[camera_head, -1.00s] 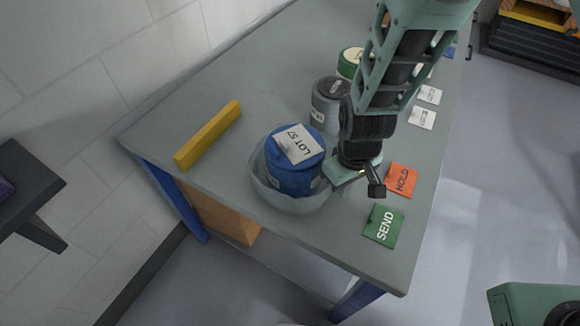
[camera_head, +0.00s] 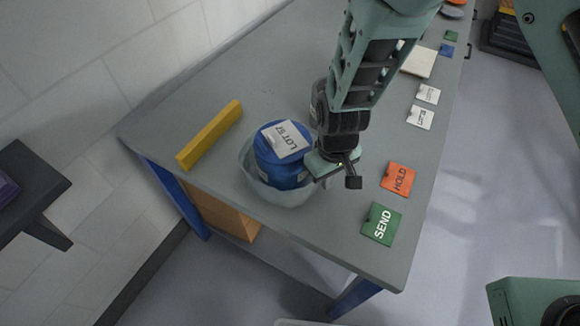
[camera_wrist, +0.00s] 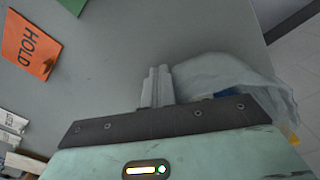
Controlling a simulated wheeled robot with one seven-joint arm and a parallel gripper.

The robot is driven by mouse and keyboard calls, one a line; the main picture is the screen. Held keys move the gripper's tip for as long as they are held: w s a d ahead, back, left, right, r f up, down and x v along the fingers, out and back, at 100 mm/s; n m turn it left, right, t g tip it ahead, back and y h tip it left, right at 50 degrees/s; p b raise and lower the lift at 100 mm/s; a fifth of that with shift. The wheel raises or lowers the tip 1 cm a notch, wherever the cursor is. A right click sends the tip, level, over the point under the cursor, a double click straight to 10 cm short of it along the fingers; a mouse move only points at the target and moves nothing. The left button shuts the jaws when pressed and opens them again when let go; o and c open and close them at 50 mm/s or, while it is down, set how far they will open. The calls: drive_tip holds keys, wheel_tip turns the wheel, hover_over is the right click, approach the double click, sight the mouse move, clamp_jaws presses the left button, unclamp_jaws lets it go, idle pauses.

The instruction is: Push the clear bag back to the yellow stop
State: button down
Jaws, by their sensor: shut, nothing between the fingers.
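My gripper (camera_head: 318,168) is at the right side of the bag, low by the table. In the wrist view its fingers (camera_wrist: 157,86) are shut and empty, and the bag (camera_wrist: 225,82) lies right beside them, seemingly touching.
White cards (camera_head: 420,117) lie farther back. A grey roller (camera_head: 316,100) is mostly hidden behind my arm.

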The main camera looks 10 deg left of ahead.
drive_tip(key=shift+w+a+p, duration=0.3)
drive_tip(key=shift+w+a, duration=0.15)
drive_tip(key=shift+a, duration=0.65)
drive_tip(key=shift+w+a+p, duration=0.3)
drive_tip(key=shift+w+a, duration=0.15)
drive_tip(key=shift+a, duration=0.65)
drive_tip(key=shift+w+a+p, duration=0.3)
drive_tip(key=shift+w+a, duration=0.15)
drive_tip(key=shift+a, duration=0.65)
drive_tip(key=shift+w+a, duration=0.35)
drive_tip(key=shift+a, duration=0.55)
drive_tip(key=shift+w+a, duration=0.4)
drive_tip(key=shift+a, duration=0.5)
drive_tip(key=shift+w+a, duration=0.35)
drive_tip(key=shift+a, duration=0.55)
drive_tip(key=shift+s+d, duration=0.25)
drive_tip(key=shift+d, duration=0.4)
drive_tip(key=shift+s+d, duration=0.25)
drive_tip(key=shift+d, duration=0.35)
drive_tip(key=shift+s+d, duration=0.25)
drive_tip(key=shift+d, duration=0.4)
